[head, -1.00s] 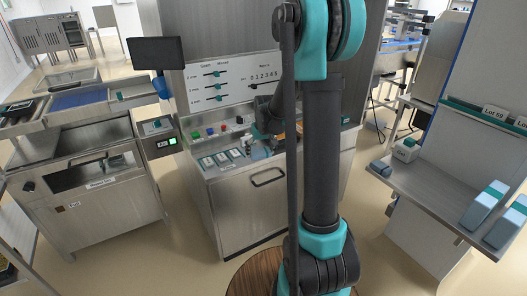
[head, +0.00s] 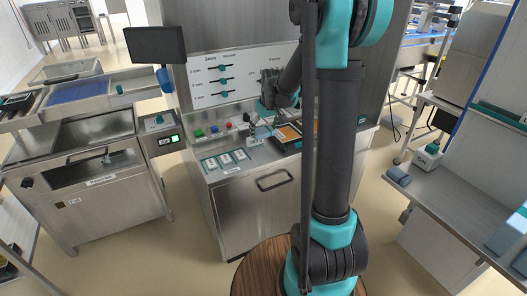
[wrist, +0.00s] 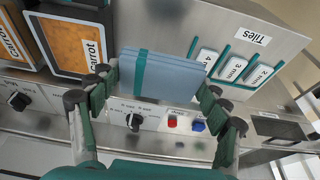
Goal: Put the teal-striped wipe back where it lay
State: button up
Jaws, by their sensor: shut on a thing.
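The teal-striped wipe (wrist: 170,78) is a folded blue-grey cloth with a teal band, seen in the wrist view. My gripper (wrist: 155,92) is shut on it, with fingers at its left and right sides. In the head view my gripper (head: 266,112) is over the back of the steel counter (head: 262,158). The wipe is small and partly hidden there. I cannot tell whether it touches the counter.
Tiles marked in mm (wrist: 232,68) lie right of the wipe, and trays labelled carrot (wrist: 75,45) lie left. A knob (wrist: 134,121) and red and blue buttons (wrist: 172,122) are close to my fingers. A side table (head: 455,195) stands at right.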

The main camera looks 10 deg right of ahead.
aim_at(262, 155)
notch_tip(262, 155, down, 10)
jog(key=shift+f, duration=0.25)
dwell(0.4)
jog(key=o, duration=1.3)
jog(key=shift+f, duration=0.1)
jog(key=shift+o, duration=0.2)
jog(key=v, duration=1.2)
jog(key=s+d+f+m, duration=0.1)
jog(key=s+f, duration=0.1)
jog(key=s, duration=1.1)
jog(key=s+d+f+m+t+h, duration=0.1)
jog(key=s+f+m, duration=0.1)
jog(key=s, duration=1.1)
jog(key=shift+s+d+f+m, duration=0.3)
jog(key=shift+d+f, duration=0.1)
jog(key=shift+f, duration=0.4)
